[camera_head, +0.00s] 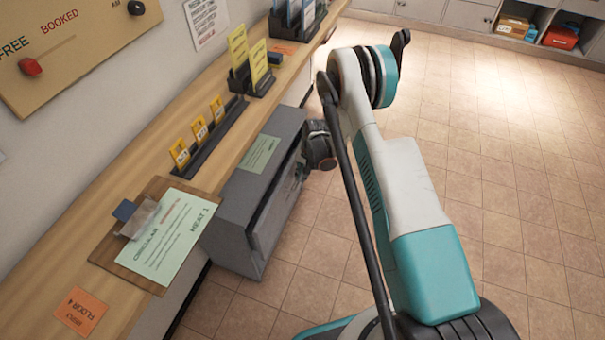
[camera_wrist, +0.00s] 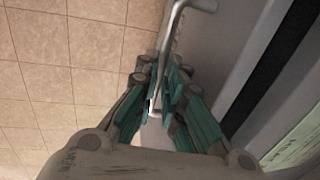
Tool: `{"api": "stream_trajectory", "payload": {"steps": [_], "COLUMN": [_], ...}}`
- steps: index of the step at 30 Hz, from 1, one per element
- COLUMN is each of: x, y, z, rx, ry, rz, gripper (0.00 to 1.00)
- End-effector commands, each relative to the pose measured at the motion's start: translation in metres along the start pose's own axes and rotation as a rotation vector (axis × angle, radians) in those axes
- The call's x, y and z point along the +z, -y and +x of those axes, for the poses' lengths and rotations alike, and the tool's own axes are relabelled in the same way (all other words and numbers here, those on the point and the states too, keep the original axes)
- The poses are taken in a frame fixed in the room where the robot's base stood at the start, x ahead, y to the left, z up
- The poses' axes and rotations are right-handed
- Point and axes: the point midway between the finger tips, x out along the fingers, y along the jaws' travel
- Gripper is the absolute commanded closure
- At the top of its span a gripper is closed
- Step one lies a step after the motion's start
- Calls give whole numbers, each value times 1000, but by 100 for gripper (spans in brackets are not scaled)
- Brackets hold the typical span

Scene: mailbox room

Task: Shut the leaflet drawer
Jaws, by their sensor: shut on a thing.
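The grey leaflet drawer (camera_head: 232,215) juts out from under the wooden counter, with a pale green label on its top. Its front faces right, towards the open floor. How far it stands out from its closed place I cannot tell. In the wrist view a light metal handle (camera_wrist: 172,32) runs along the grey front (camera_wrist: 225,55) and down between my fingers. My gripper (camera_wrist: 164,88) is shut on this handle, its teal fingers on either side of the bar. In the head view my wrist is beside the drawer front, and my fingertips are mostly hidden.
The counter (camera_head: 120,165) carries a clipboard (camera_head: 165,232), an orange card (camera_head: 81,311), a rack with yellow tags (camera_head: 200,129) and leaflet holders (camera_head: 257,78). A board (camera_head: 75,40) hangs on the wall. The tiled floor (camera_head: 500,180) right of my arm is clear.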

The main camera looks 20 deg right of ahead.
Motion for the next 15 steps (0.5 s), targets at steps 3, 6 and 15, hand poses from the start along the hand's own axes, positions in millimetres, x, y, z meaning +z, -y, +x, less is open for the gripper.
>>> {"api": "stream_trajectory", "payload": {"steps": [3,6,15], "x": [0,-1,-1], "y": [7,22,46], "z": [1,4,8], "rx": [0,-1,-3], "ry": [0,0,-1], "rz": [-2,-2,1], "gripper": [100,100,100]}}
